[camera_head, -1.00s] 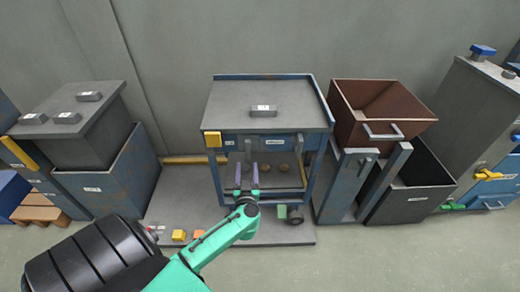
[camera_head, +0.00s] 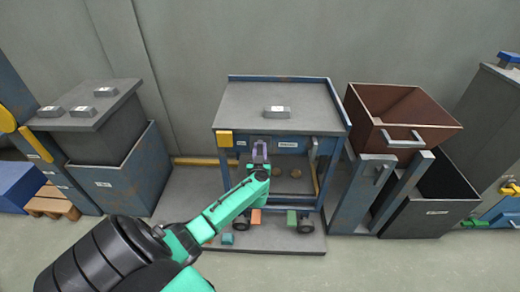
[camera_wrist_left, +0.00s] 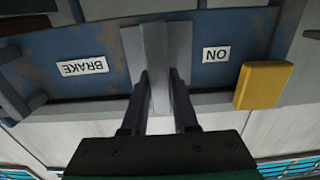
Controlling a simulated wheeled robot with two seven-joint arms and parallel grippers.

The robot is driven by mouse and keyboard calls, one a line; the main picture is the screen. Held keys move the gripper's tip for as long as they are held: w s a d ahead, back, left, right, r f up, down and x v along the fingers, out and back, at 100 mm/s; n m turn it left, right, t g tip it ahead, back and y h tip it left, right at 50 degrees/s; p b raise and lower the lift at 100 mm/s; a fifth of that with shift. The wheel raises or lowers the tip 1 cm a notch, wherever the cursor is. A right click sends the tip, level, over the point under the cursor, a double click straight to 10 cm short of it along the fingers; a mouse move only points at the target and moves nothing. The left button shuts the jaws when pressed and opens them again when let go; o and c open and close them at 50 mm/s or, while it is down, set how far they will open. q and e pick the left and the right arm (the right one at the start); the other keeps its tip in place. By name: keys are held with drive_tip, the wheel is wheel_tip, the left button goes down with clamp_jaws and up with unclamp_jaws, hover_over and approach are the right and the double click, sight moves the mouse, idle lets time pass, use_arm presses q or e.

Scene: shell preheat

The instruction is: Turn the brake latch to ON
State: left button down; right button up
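The grey brake latch (camera_wrist_left: 158,50) sits on the blue front panel (camera_wrist_left: 225,25) in the left wrist view. An upside-down BRAKE label (camera_wrist_left: 88,67) is on its left and an upside-down ON label (camera_wrist_left: 216,54) on its right. My left gripper (camera_wrist_left: 160,78) has its two dark fingers on either side of the latch. I cannot tell whether they press on it. In the head view my left gripper (camera_head: 261,148) is at the front of the blue cart (camera_head: 285,98), and hides most of the latch. My right gripper is not in view.
A yellow block (camera_wrist_left: 263,84) is just right of the ON label; it also shows on the cart's corner (camera_head: 225,139). A blue-sided box (camera_head: 140,175) is on the left.

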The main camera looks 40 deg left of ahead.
use_arm(q)
drive_tip(key=shift+r+n+p, duration=0.1)
drive_tip(key=shift+n+p, duration=0.6)
drive_tip(key=shift+p, duration=0.3)
drive_tip(key=shift+s+n+p, duration=0.1)
drive_tip(key=shift+n+p, duration=0.45)
drive_tip(key=shift+n, duration=0.15)
drive_tip(key=n, duration=0.2)
drive_tip(key=shift+s+a+f+n, duration=0.1)
drive_tip(key=shift+a+f+n, duration=0.1)
drive_tip(key=shift+f+n, duration=0.1)
drive_tip(key=shift+s+a+f+n+b, duration=0.15)
drive_tip(key=shift+n+b, duration=0.25)
drive_tip(key=shift+n, duration=1.65)
drive_tip(key=shift+a+f+n+b, duration=0.1)
drive_tip(key=shift+f+n+b, duration=0.25)
drive_tip(key=shift+n, duration=1.75)
drive_tip(key=shift+s+a+f+n+b, duration=0.15)
drive_tip(key=shift+n+b, duration=0.25)
drive_tip(key=shift+n, duration=1.65)
